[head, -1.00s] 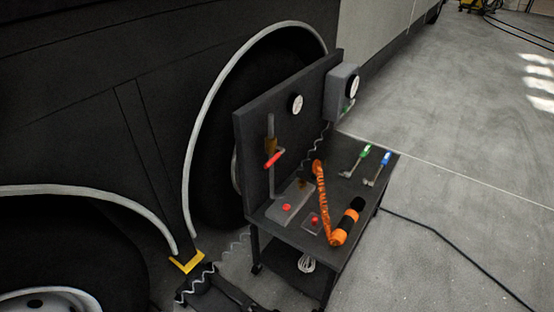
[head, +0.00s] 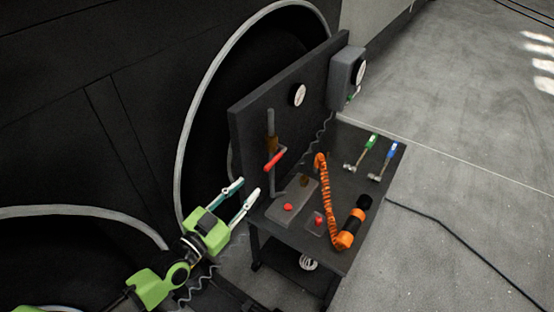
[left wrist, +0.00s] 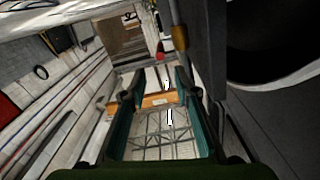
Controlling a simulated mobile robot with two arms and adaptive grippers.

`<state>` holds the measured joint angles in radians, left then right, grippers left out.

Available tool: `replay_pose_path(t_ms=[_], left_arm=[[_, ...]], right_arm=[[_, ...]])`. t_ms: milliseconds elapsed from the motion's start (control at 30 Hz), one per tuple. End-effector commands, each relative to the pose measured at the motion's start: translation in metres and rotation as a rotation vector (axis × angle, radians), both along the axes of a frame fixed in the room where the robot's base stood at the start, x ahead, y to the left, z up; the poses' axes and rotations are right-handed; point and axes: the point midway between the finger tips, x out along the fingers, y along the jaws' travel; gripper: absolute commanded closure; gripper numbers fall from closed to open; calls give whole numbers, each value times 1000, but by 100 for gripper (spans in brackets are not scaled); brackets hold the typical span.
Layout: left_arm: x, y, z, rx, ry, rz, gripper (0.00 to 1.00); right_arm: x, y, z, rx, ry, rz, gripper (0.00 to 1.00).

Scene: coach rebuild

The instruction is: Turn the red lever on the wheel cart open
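The red lever (head: 274,160) sits on a brass valve on a vertical pipe (head: 270,125) fixed to the cart's dark upright panel (head: 300,88). In the head view it slants up to the right. In the left wrist view the red lever end (left wrist: 160,54) shows beside the brass valve (left wrist: 179,38), beyond the fingertips. My left gripper (head: 242,192) is open and empty, left of and below the lever, apart from it, its fingers pointing toward the panel. In the left wrist view the two fingers (left wrist: 157,85) stand apart. My right gripper is not in view.
The cart top (head: 358,150) carries an orange coiled hose (head: 326,200), an orange-and-black cylinder (head: 353,224), red buttons (head: 288,207), and green (head: 364,148) and blue (head: 386,158) handled tools. Gauges (head: 299,95) are on the panel. The dark coach side stands behind. Floor to the right is largely clear.

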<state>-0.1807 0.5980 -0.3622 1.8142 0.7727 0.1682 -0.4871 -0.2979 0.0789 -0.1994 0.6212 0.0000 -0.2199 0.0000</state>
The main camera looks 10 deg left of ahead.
Motion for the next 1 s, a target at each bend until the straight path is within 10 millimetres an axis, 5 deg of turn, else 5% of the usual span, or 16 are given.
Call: replay_pose_path(t_ms=[600,1000], left_arm=[[105,-42,0,0,1,2,72],[123,-50,-1,1,3,2,72]], right_arm=[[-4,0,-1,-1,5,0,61],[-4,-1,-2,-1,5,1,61]])
